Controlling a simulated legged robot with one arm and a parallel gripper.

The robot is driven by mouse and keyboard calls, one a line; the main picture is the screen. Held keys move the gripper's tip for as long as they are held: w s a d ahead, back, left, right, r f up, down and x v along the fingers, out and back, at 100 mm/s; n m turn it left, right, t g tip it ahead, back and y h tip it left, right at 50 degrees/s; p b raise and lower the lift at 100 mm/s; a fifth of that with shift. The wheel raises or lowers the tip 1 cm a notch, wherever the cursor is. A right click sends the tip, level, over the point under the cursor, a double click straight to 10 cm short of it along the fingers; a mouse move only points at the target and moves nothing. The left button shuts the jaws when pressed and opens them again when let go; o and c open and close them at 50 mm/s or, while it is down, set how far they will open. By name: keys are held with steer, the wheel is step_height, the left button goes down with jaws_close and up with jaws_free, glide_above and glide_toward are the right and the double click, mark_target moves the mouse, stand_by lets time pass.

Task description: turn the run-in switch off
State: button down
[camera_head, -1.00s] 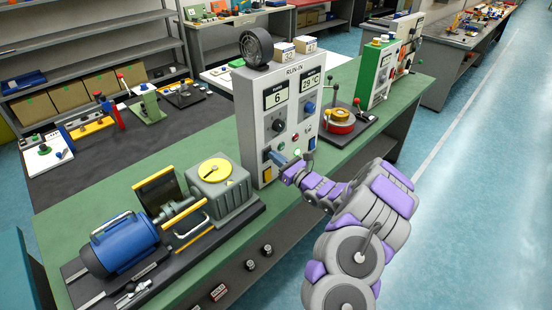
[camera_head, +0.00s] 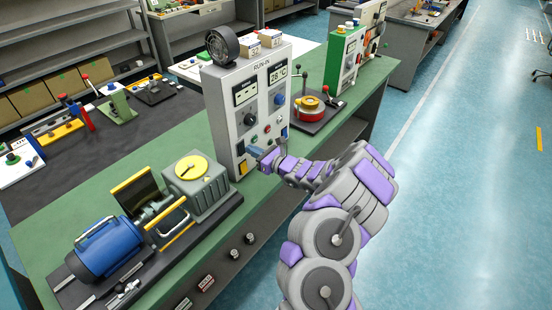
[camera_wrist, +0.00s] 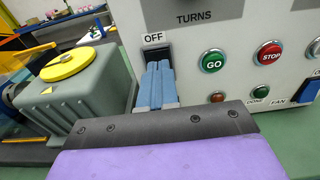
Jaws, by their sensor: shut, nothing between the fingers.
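The grey-white RUN-IN box (camera_head: 222,120) stands on the green bench. In the wrist view its panel carries an OFF label (camera_wrist: 153,38) above a dark switch recess (camera_wrist: 156,52). My gripper (camera_wrist: 156,68) is shut, its blue fingers side by side just below and in front of that recess. The fingers hide the lower part of the switch, and I cannot tell whether they touch it. In the head view my gripper (camera_head: 256,153) is at the lower left of the panel. The left display (camera_head: 246,92) shows dashes; the right display (camera_head: 278,72) reads about 28 °C.
Right of my fingers are a green GO button (camera_wrist: 213,61), a red STOP button (camera_wrist: 269,53) and a blue FAN switch (camera_wrist: 311,90). A grey gearbox (camera_head: 205,205) with a yellow dial and a blue motor (camera_head: 103,247) stand left of the box.

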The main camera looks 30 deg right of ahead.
steer(key=r+p+v, duration=0.1)
steer(key=v, duration=1)
steer(key=shift+d+p, duration=0.3)
steer(key=shift+p, duration=0.05)
steer(key=shift+s+d, duration=0.15)
steer(key=shift+d, duration=0.05)
